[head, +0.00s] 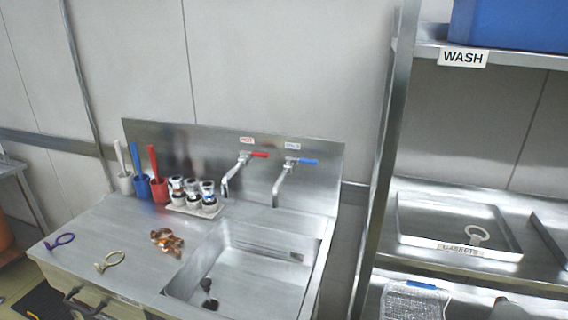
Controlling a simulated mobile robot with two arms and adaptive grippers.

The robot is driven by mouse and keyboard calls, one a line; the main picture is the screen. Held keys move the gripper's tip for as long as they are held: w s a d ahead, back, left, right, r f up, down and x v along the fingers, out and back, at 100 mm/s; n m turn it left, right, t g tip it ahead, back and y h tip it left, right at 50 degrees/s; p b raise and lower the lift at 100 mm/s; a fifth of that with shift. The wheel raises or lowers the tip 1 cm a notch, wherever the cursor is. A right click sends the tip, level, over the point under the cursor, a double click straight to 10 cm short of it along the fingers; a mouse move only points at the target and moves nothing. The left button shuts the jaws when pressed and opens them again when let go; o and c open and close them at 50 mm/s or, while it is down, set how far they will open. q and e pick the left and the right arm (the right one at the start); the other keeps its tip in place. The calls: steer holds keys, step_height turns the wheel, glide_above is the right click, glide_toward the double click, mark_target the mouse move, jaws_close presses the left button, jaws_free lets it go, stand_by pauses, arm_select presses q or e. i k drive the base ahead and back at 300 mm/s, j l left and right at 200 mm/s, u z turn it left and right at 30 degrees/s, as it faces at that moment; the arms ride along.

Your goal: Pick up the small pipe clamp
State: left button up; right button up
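Several ring-shaped pieces with short tails are in the head view. A purple ring (62,241) lies at the left end of the steel counter, and a beige ring (110,261) lies near the counter's front edge. A white ring (478,235) lies in a shelf tray at right. A small cluster of copper-coloured pieces (167,240) lies on the counter left of the basin. I cannot tell which of these is the small pipe clamp. Neither of my grippers is in view.
The steel counter (110,220) has a sink basin (245,280) with dark pieces inside. Brushes in cups (159,190) and a tray of metal fittings (195,209) stand at the back. Two taps overhang the basin. A shelf post (385,150) rises at right.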

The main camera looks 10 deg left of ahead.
mark_target(175, 243)
steer(key=u, duration=1.25)
